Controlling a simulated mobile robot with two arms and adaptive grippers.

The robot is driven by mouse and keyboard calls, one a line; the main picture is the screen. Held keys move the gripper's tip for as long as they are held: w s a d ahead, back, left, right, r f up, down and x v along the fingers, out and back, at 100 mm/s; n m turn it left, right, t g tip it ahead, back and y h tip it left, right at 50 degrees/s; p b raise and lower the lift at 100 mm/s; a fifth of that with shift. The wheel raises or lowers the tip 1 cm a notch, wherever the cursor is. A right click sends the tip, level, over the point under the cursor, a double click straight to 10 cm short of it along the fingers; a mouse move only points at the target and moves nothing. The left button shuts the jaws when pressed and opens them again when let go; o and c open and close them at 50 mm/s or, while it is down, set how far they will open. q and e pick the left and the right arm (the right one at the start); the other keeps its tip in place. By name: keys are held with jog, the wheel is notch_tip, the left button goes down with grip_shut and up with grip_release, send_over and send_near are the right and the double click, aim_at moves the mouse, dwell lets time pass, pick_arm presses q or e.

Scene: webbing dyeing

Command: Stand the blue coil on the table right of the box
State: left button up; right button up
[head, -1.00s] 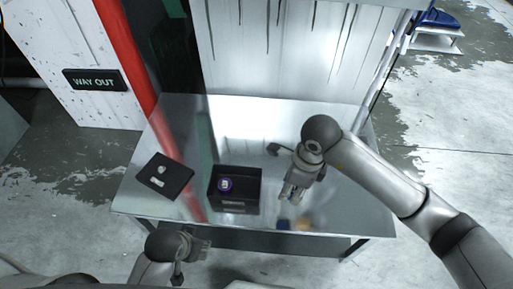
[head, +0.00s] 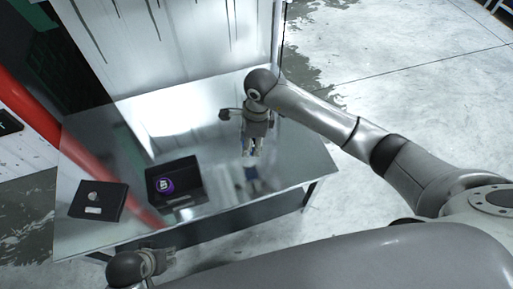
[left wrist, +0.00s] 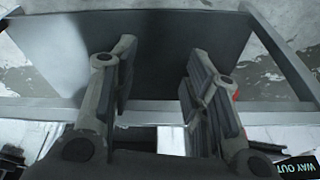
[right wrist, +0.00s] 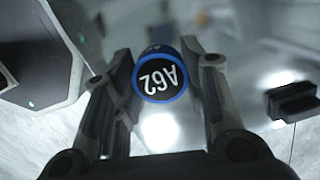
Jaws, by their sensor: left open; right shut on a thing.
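The blue coil (right wrist: 160,82) has a blue rim and a black face marked A62. In the right wrist view it sits between the two fingers of my right gripper (right wrist: 165,62), which is shut on it. In the head view my right gripper (head: 252,150) points down over the table, right of the box; the coil there is mostly hidden by the fingers. The black box (head: 186,203) stands on the table (head: 225,198) with a purple-rimmed coil (head: 164,185) inside. My left gripper (head: 162,262) is open and empty at the table's front edge; its spread fingers show in the left wrist view (left wrist: 163,58).
A flat black pad (head: 110,203) with small items lies left of the box. A dark object (right wrist: 293,102) shows at the right of the right wrist view. A pale panel stands behind the shiny table. Table right of the box looks clear apart from reflections.

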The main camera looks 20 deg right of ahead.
jog(key=d+f, duration=0.1)
jog(key=w+f, duration=0.1)
jog(key=f, duration=0.1)
jog(key=w+d+f, duration=0.1)
jog(key=shift+d+f+b, duration=0.3)
jog(key=shift+b, duration=0.1)
jog(key=f, duration=0.3)
jog(key=shift+w+d+b, duration=0.2)
jog(key=shift+b, duration=0.2)
jog(key=shift+f, duration=0.25)
pick_arm(q)
jog(key=v, duration=0.7)
jog(key=shift+w+r, duration=0.2)
jog(key=shift+w, duration=0.15)
jog(key=shift+a, duration=0.1)
pick_arm(e)
jog(key=shift+f, duration=0.15)
jog(key=o, duration=1)
jog(key=shift+c, duration=0.2)
pick_arm(q)
jog(key=shift+s+r, duration=0.1)
